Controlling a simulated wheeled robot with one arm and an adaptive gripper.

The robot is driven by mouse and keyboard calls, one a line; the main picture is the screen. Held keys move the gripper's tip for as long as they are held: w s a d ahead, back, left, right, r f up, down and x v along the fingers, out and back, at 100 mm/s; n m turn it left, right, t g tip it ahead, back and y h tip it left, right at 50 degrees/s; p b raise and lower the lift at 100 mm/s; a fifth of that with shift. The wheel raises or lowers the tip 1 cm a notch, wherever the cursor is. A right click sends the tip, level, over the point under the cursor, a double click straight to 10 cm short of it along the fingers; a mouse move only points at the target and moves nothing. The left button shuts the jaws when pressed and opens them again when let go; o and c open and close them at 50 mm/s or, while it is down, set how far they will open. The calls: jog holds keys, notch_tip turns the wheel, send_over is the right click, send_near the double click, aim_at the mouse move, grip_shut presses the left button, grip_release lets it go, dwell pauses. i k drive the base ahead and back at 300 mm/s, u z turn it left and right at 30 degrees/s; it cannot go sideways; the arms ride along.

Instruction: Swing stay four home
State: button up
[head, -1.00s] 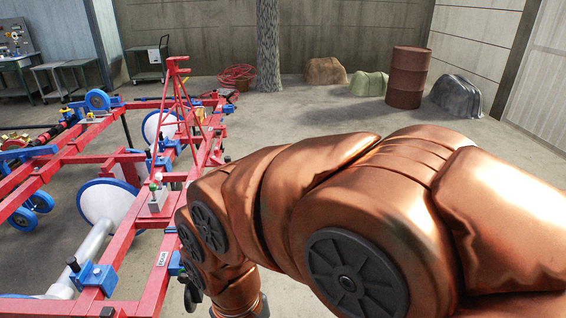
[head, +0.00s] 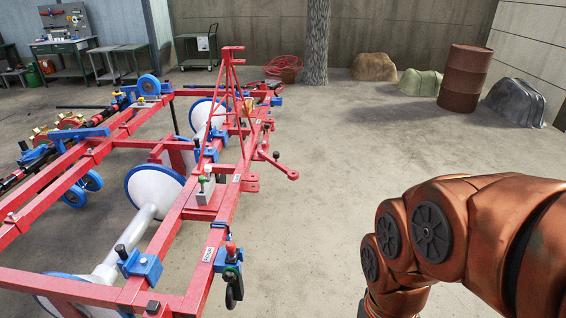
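The red planter frame (head: 200,208) fills the left half of the head view, with white-and-blue drums (head: 153,190) under it. A red arm with a dark knob (head: 278,162) sticks out to the right from the frame's right side. Nearer, a blue bracket (head: 229,262) with a red-topped knob (head: 230,249) and a dark hanging part sits on the same side rail. Which part is stay four I cannot tell. My copper-coloured arm is at the lower right, apart from the planter. My gripper is out of the picture.
Open concrete floor (head: 325,170) lies between the planter and the right wall. A workbench (head: 65,45) and carts are at the back left.

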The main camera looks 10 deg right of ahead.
aim_at(292, 175)
jog(key=z, duration=0.2)
jog(key=i, duration=2.6)
jog(key=u, duration=1.2)
jog(key=i, duration=0.35)
jog(key=z, duration=0.1)
